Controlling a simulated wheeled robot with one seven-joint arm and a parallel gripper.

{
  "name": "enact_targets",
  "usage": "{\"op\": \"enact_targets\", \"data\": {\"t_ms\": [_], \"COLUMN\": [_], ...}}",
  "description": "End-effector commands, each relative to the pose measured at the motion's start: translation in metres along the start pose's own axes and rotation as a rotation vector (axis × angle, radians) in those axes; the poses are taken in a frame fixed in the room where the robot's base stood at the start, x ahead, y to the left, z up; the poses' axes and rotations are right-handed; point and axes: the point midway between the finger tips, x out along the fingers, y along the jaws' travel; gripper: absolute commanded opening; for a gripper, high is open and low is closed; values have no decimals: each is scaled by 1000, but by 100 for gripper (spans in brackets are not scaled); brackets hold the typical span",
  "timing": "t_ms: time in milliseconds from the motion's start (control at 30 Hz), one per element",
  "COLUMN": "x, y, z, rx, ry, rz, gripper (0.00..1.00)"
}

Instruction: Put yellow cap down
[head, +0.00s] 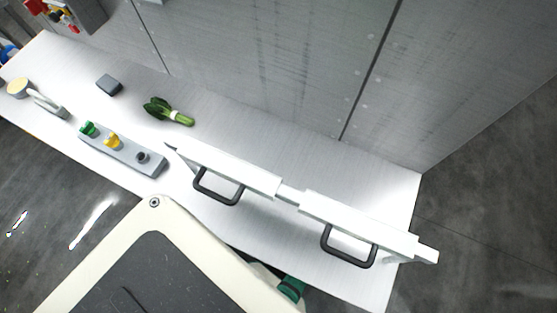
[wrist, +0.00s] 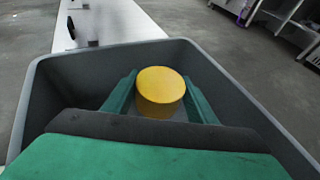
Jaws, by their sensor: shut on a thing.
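The yellow cap (wrist: 160,88) is a short round piece with a flat top, seen in the wrist view. My gripper (wrist: 160,98) has its two green fingers shut on it, one at each side. The cap is within the outline of a dark grey open bin (wrist: 52,82). I cannot tell whether the cap touches the bin's floor. In the head view only a green part of my gripper (head: 291,288) shows at the bottom edge, and the held cap is hidden there.
The long white counter (head: 235,112) carries a leafy green bunch (head: 167,111), a small grey block (head: 109,85) and a grey holder (head: 105,152) with green, yellow and dark pieces. White rails with black handles (head: 348,262) line its right part. The grey floor beside it looks clear.

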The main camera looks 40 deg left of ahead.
Motion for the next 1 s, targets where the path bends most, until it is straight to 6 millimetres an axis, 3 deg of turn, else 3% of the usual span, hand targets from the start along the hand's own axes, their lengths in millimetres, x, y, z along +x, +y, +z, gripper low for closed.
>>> {"op": "enact_targets", "data": {"t_ms": [233, 533, 1000], "x": [8, 17, 19], "y": [-9, -9, -9], "z": [-7, -32, -38], "rx": [1, 1, 1], "ry": [-2, 0, 0], "rz": [0, 0, 0], "gripper": [25, 25, 25]}}
